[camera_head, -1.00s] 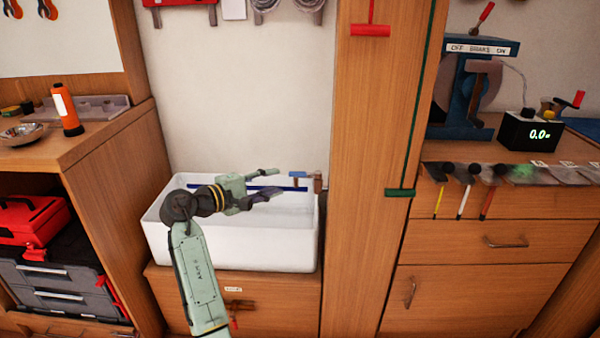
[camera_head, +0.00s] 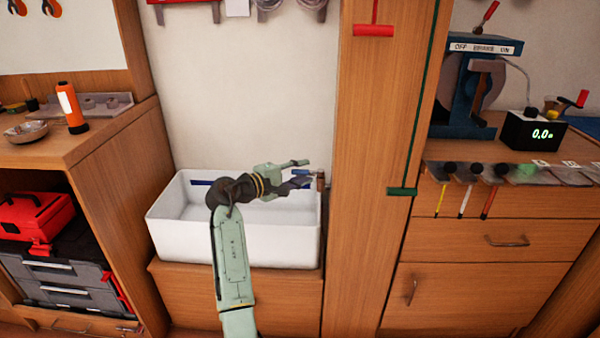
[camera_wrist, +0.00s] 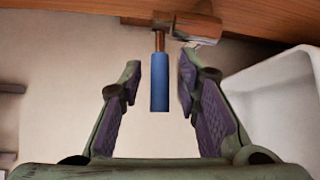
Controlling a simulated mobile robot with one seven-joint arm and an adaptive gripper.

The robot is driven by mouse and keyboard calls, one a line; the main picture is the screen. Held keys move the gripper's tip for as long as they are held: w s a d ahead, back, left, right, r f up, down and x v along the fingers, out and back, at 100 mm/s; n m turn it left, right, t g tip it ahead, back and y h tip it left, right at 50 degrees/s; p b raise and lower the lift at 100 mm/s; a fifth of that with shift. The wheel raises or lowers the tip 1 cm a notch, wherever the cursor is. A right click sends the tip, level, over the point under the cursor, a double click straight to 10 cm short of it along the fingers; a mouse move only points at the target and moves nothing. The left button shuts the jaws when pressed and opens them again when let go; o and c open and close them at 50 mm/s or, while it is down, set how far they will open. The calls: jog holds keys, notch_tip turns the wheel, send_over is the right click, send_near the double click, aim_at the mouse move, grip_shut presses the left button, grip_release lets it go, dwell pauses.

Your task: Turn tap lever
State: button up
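The tap (camera_wrist: 197,27) is a brown, metal-looking body fixed at the wooden panel, at the top of the wrist view. Its blue lever (camera_wrist: 159,82) hangs from a thin copper-coloured stem and lies between my gripper's fingers, with a gap on each side. My gripper (camera_wrist: 160,85) is open, its purple-padded fingers spread around the lever and apart from it. In the head view my gripper (camera_head: 306,173) is over the right end of the white sink (camera_head: 235,238), beside the tap body (camera_head: 320,180). There the lever is mostly hidden by the fingers.
A tall wooden post (camera_head: 365,240) stands just right of the sink. A wooden cabinet (camera_head: 110,150) with a flashlight (camera_head: 71,108) stands on the left.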

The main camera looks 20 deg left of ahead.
grip_shut()
dwell(0.6)
